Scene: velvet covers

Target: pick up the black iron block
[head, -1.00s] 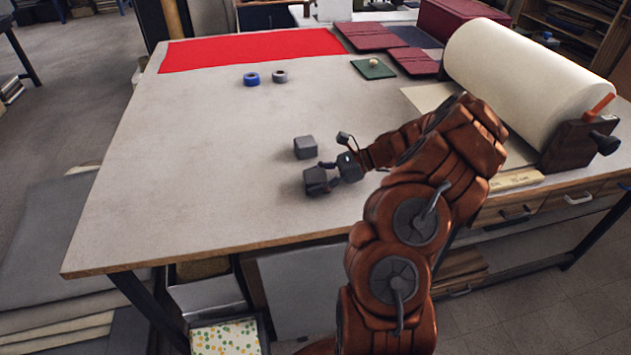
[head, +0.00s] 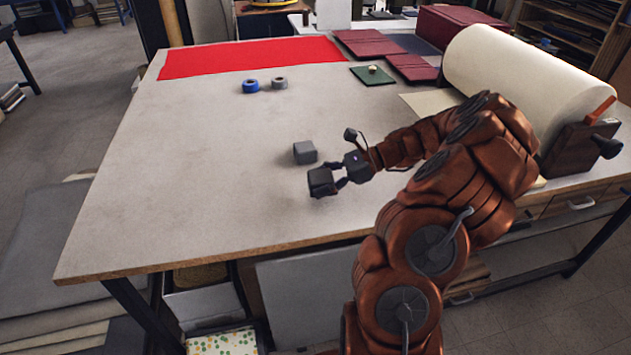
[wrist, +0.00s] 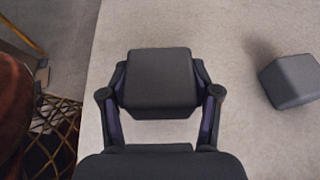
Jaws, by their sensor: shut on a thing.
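The black iron block (head: 320,183) is a dark, near-black cube over the front middle of the table. My gripper (head: 333,179) reaches it from the right and is shut on it. In the wrist view the block (wrist: 159,78) sits between the two fingers, one on each side. It appears to be held slightly above the tabletop, but the gap is hard to judge. A lighter grey block (head: 305,152) stands on the table just behind it, apart from my gripper. That grey block also shows at the right of the wrist view (wrist: 292,82).
A blue tape roll (head: 251,86) and a grey roll (head: 280,83) lie farther back, before a red cloth (head: 250,57). A green pad (head: 373,75) and a large cream roll (head: 525,85) are at the right. The table's left side is clear.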

